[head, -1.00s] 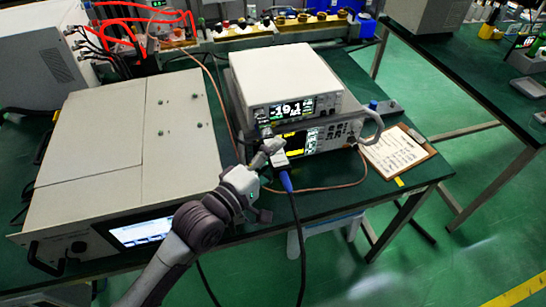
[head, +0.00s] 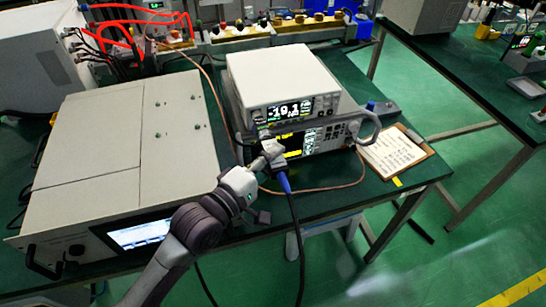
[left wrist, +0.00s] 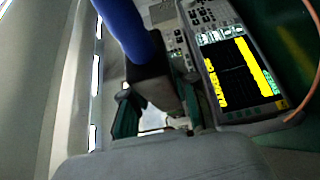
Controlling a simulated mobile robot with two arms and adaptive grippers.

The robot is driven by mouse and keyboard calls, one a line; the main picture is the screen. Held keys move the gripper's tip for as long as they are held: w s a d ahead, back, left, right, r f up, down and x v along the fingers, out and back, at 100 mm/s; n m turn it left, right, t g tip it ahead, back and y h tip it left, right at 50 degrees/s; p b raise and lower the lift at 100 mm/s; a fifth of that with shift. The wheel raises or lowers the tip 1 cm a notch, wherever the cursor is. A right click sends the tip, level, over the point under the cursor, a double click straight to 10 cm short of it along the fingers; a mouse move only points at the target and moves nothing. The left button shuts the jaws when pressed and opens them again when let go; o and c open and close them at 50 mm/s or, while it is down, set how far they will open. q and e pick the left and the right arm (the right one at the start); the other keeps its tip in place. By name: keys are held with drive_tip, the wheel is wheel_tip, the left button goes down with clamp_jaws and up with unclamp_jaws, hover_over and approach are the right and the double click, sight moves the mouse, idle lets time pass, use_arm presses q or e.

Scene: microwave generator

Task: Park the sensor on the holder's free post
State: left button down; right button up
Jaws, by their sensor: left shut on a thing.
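The sensor (head: 272,151) is a small grey body with a blue boot (head: 284,182) and a black cable hanging down past the table edge. My left gripper (head: 259,163) is shut on it, in front of the stacked instruments. In the left wrist view, the dark sensor body (left wrist: 150,88) sits between the green-padded fingers (left wrist: 158,108), with the blue boot (left wrist: 122,25) above it. What looks like the holder (head: 386,108) is a low grey block with a blue-topped piece, right of the instruments; its posts are too small to make out. My right gripper is not in view.
A clipboard (head: 397,152) lies near the holder. A large beige generator (head: 125,150) fills the left. A copper cable (head: 335,186) loops across the table front.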

sight(278, 178)
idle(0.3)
use_arm(q)
drive_tip(key=shift+s+d+r+p, duration=0.1)
drive_tip(key=shift+s+d+p, duration=0.15)
drive_tip(key=shift+s+p, duration=0.45)
drive_tip(key=shift+s+d+p, duration=0.25)
drive_tip(key=shift+s+p, duration=0.05)
drive_tip(key=shift+s, duration=0.4)
drive_tip(key=shift+s+d+p, duration=0.2)
drive_tip(key=shift+s+p, duration=0.05)
drive_tip(key=shift+s, duration=0.45)
drive_tip(key=shift+s, duration=0.1)
